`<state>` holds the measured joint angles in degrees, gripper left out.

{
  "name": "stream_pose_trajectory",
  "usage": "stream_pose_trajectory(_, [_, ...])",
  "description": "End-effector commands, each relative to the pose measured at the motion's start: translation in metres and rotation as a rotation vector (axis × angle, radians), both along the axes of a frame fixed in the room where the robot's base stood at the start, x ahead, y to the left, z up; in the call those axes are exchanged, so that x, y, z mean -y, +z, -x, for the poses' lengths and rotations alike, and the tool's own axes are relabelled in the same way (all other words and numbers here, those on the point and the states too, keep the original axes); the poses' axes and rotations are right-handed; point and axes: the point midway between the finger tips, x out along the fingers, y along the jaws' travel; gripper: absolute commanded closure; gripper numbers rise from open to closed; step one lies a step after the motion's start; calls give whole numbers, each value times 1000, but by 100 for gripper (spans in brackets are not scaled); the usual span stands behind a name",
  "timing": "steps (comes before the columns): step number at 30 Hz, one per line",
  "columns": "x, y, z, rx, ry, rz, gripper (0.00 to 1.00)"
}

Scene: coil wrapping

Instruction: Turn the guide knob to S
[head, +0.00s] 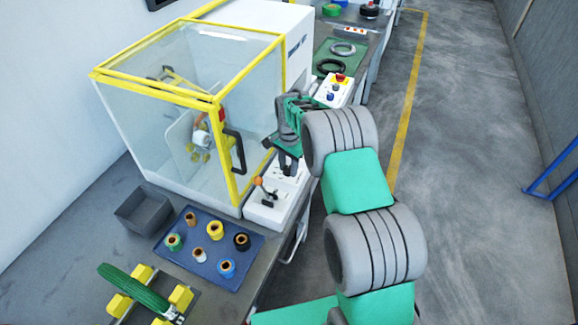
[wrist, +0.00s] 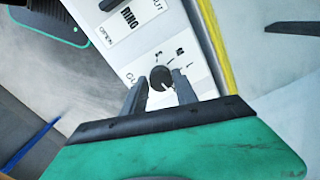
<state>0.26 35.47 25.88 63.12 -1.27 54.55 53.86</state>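The guide knob (wrist: 161,77) is a round black knob with a pale mark, on a white panel (wrist: 130,50) in the wrist view. Small letters stand around its upper side; they are too small to read surely, so I cannot tell its setting. My gripper (wrist: 158,84) has its two dark fingers on either side of the knob, with visible gaps. It is open, and I cannot tell whether a finger touches the knob. In the head view my gripper (head: 289,165) points down over the white control box (head: 262,213), hiding the knob.
An orange-tipped lever (head: 265,188) stands on the box. The yellow-framed clear enclosure (head: 165,125) is close on the left. A blue mat (head: 185,250) with several spools lies in front.

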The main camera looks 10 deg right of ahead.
Motion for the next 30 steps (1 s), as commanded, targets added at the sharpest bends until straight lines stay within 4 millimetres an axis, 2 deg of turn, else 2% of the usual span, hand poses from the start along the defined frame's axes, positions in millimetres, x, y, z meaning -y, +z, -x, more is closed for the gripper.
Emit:
stream_pose_trajectory(1, [0, 0, 0, 0, 0, 0, 70])
stream_pose_trajectory(12, [0, 0, 0, -1, -1, 0, 100])
stream_pose_trajectory(23, [2, -1, 1, -2, 13, 1, 100])
stream_pose_trajectory(30, [1, -3, 0, -2, 105, 1, 100])
